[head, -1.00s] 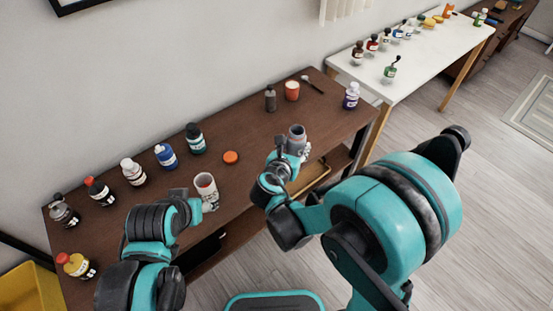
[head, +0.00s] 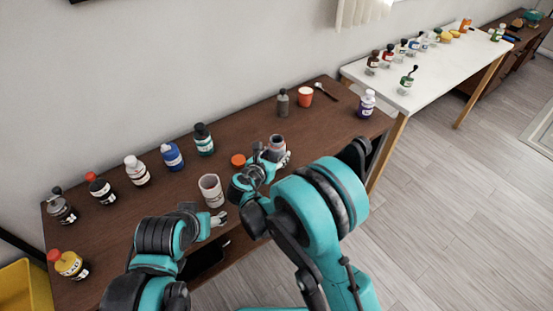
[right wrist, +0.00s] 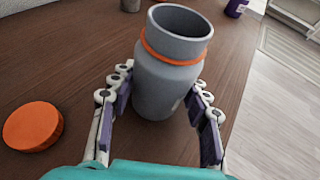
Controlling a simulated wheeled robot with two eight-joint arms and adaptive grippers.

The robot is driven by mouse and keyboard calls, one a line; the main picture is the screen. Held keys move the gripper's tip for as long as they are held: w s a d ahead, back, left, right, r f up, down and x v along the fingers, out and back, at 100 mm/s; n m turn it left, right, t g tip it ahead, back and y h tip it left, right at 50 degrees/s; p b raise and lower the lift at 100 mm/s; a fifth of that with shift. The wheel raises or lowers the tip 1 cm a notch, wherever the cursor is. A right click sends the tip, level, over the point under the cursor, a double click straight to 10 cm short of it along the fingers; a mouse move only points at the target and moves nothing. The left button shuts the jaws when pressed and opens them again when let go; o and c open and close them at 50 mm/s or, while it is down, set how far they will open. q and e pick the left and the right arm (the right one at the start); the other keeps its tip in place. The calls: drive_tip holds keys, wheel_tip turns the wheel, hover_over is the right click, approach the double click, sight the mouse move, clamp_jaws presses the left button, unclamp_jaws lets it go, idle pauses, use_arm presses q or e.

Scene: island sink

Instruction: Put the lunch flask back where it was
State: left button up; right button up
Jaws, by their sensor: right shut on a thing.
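The lunch flask is a grey, open-topped flask (head: 278,143) with an orange ring under its rim. It stands upright in my right gripper (head: 273,157). In the right wrist view, the flask (right wrist: 172,80) sits between the two fingers of the right gripper (right wrist: 160,105), which is shut on it. I cannot tell whether its base touches the brown table (head: 330,125). An orange lid (head: 238,160) lies on the table left of the flask, also in the right wrist view (right wrist: 33,126).
Several bottles, including a teal one (head: 203,140) and a blue one (head: 172,156), line the table's back left. A white table (head: 430,70) adjoins.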

drive_tip(key=shift+f, duration=0.5)
use_arm(q)
drive_tip(key=shift+f, duration=0.2)
use_arm(e)
drive_tip(key=shift+r, duration=0.15)
drive_tip(key=o, duration=1.4)
